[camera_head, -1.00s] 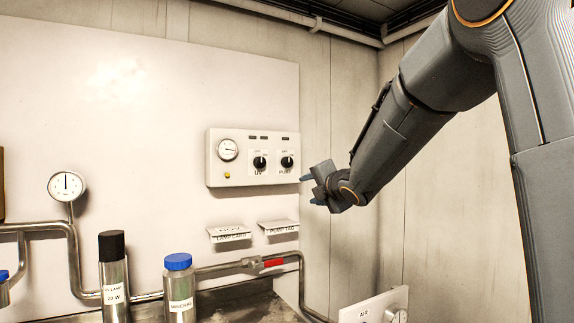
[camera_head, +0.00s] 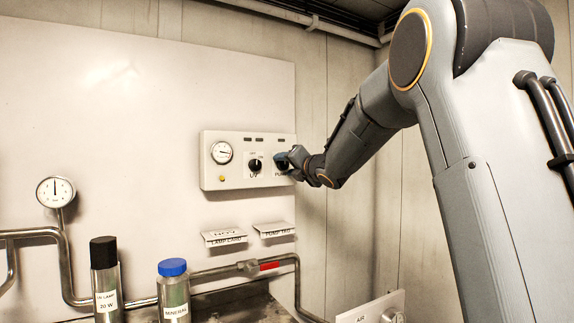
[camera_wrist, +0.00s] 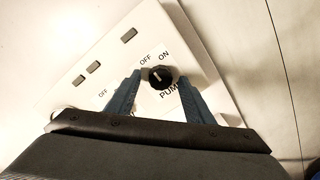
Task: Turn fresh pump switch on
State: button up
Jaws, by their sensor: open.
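The pump switch (camera_wrist: 160,77) is a black rotary knob with a white pointer line, marked OFF, ON and PUMP. In the wrist view it lies between the two blue fingers of my gripper (camera_wrist: 156,92), which are open with gaps on both sides of the knob. The pointer's exact setting is hard to read. In the head view my gripper (camera_head: 283,162) is at the right end of the white control panel (camera_head: 234,183) and partly hides the pump switch (camera_head: 281,167). The UV knob (camera_head: 255,166) is to its left.
The panel also carries a round gauge (camera_head: 221,152) and a yellow button (camera_head: 222,178). Below it are the lamp card holder (camera_head: 224,238) and pump tag holder (camera_head: 274,230). A pipe with a red handle (camera_head: 269,266) runs lower down, beside a blue-capped bottle (camera_head: 174,290).

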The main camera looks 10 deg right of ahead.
jog(key=shift+c, duration=0.5)
jog(key=c, duration=0.9)
jog(key=shift+c, duration=0.2)
jog(key=shift+m, duration=0.4)
jog(key=m+p, duration=0.2)
jog(key=m, duration=0.3)
jog(key=shift+r, duration=0.1)
jog(key=m+p, duration=0.4)
jog(key=m, duration=0.1)
jog(key=shift+m+g, duration=0.3)
jog(key=shift+m, duration=0.1)
jog(key=o, duration=1)
